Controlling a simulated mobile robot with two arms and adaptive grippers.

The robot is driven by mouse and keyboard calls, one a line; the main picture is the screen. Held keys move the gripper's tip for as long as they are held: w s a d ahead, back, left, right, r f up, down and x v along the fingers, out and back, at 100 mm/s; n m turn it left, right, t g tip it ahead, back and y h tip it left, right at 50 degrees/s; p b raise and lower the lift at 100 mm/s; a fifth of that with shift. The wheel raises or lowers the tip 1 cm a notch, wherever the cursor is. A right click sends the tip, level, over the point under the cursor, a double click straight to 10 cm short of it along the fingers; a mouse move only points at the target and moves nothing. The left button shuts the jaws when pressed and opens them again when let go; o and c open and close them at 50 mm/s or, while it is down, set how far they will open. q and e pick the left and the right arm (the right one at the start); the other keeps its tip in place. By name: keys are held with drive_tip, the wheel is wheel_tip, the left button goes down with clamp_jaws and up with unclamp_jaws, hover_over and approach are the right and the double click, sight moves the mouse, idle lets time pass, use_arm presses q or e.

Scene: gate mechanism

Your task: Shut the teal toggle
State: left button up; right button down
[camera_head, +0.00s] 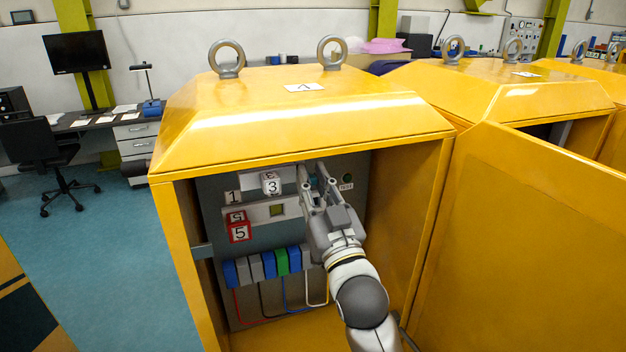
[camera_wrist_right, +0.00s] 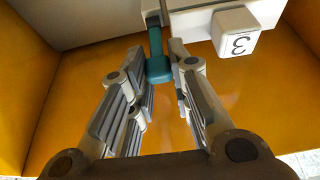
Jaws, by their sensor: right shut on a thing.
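The teal toggle (camera_wrist_right: 158,66) shows in the wrist view as a teal lever with a block-like end, hanging from the pale panel strip. My right gripper (camera_wrist_right: 160,58) has its fingers on either side of the toggle and is shut on it. In the head view, my right gripper (camera_head: 314,172) reaches into the open yellow cabinet (camera_head: 300,130), at the upper part of the grey panel. The toggle is mostly hidden there behind the fingers. My left gripper is in neither view.
A white block marked 3 (camera_head: 271,184) is left of the gripper; a red block marked 5 (camera_head: 238,232) is lower left. Coloured breakers (camera_head: 268,263) and wires sit below. The cabinet's right wall (camera_head: 425,215) is close to my arm, and the open door (camera_head: 530,240) stands further right.

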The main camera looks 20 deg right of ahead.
sight(311, 177)
drive_tip(key=shift+w+r+g+p, duration=0.15)
drive_tip(key=shift+r+g+p, duration=1.05)
drive_tip(key=shift+p, duration=2.7)
drive_tip(key=shift+w+r+g+p, duration=0.15)
drive_tip(key=shift+g+p, duration=0.5)
drive_tip(key=shift+g, duration=0.05)
drive_tip(key=shift+w+r+g, duration=0.2)
drive_tip(key=shift+r+g, duration=0.05)
drive_tip(key=shift+g, duration=0.55)
drive_tip(key=c, duration=1.3)
unclamp_jaws()
drive_tip(key=shift+w, duration=0.1)
